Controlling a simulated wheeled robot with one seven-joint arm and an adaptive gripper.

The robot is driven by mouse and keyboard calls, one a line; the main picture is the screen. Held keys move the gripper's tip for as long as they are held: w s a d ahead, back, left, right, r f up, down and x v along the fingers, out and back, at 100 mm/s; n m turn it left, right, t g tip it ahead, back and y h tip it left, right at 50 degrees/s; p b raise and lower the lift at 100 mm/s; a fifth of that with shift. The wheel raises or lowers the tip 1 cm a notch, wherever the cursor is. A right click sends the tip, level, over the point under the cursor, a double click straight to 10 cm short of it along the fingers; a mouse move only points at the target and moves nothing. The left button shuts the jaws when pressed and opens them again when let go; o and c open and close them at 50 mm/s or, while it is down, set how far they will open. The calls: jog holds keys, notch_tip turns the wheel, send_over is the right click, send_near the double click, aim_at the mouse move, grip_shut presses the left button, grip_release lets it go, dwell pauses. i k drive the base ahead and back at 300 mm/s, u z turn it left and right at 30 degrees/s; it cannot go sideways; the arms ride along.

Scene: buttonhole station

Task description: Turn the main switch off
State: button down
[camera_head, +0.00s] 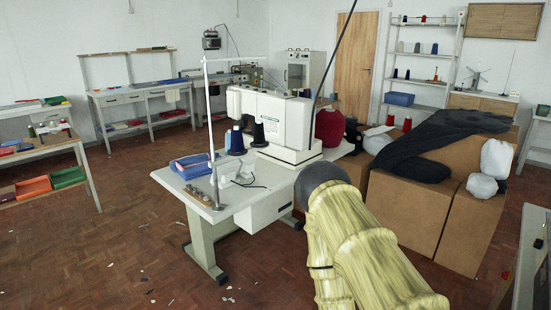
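The white buttonhole machine (271,116) stands on a pale work table (263,196) in the middle of the camera_head view. A white box (283,207) hangs under the right part of the tabletop. A small dark mark shows on this box, but it is too small to tell whether it is the main switch. I cannot make out the switch or its position anywhere. My gripper is not in view.
Cardboard boxes (415,208) bearing dark cloth (432,148) stand to the right. The parquet floor (130,235) at left is mostly clear, with small scraps.

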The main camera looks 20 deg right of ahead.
aim_at(504, 274)
jog(key=z, duration=0.2)
jog(key=i, duration=1.55)
jog(key=z, duration=1.4)
jog(key=i, duration=0.95)
jog(key=z, duration=1.1)
jog(key=i, duration=0.4)
jog(key=z, duration=0.2)
jog(key=k, duration=1.1)
jog(key=u, duration=0.7)
jog(key=i, duration=1.2)
jog(key=z, duration=0.4)
